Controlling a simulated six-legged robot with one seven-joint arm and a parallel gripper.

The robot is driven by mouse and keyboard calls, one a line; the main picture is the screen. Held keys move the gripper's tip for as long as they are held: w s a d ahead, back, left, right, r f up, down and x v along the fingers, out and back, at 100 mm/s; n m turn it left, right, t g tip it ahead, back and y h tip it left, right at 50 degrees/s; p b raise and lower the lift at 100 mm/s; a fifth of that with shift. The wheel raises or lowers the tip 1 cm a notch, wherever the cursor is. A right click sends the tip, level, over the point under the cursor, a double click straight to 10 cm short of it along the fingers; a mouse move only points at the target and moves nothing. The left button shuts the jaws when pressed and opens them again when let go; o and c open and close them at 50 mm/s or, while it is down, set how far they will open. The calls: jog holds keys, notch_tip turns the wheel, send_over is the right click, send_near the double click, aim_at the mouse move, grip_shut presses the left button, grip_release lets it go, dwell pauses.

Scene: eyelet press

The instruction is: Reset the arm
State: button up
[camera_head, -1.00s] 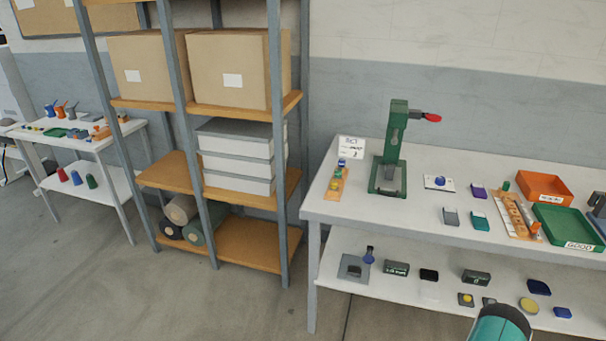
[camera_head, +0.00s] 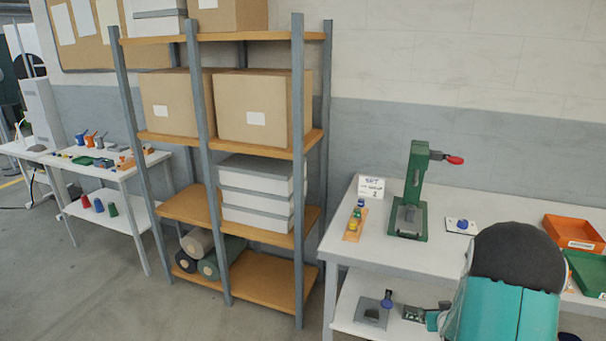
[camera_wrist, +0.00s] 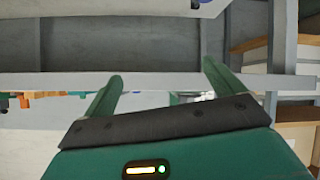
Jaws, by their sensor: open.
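My gripper (camera_wrist: 160,84) shows in the wrist view with its two green fingers spread apart and nothing between them. A pale table edge crosses the wrist view behind the fingertips. In the head view my teal and dark arm link (camera_head: 505,285) rises at the lower right, in front of the press table (camera_head: 345,232). It hides much of that table's middle and lower shelf. My gripper's fingers are not clear in the head view. The green eyelet press (camera_head: 416,190) with a red-tipped lever stands upright on the table, left of my arm.
An orange tray (camera_head: 574,234) and a green tray (camera_head: 588,272) sit right of my arm. A tall shelf rack (camera_head: 300,170) stands further left. Open floor lies in front.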

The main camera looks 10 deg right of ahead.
jog(key=s+a+r+n+g+y, duration=0.1)
jog(key=s+a+r+g+y, duration=0.15)
jog(key=a+r, duration=1.55)
jog(key=s+a+r+n+y, duration=0.1)
jog(key=s+a+r, duration=0.4)
jog(key=s+a, duration=0.3)
jog(key=s+a+r+n+g+y, duration=0.1)
jog(key=s+a+r, duration=0.3)
jog(key=s+a, duration=0.5)
jog(key=s, duration=0.3)
jog(key=shift+r, duration=0.4)
jog(key=shift+a+g+y, duration=0.1)
jog(key=shift+g+y, duration=0.15)
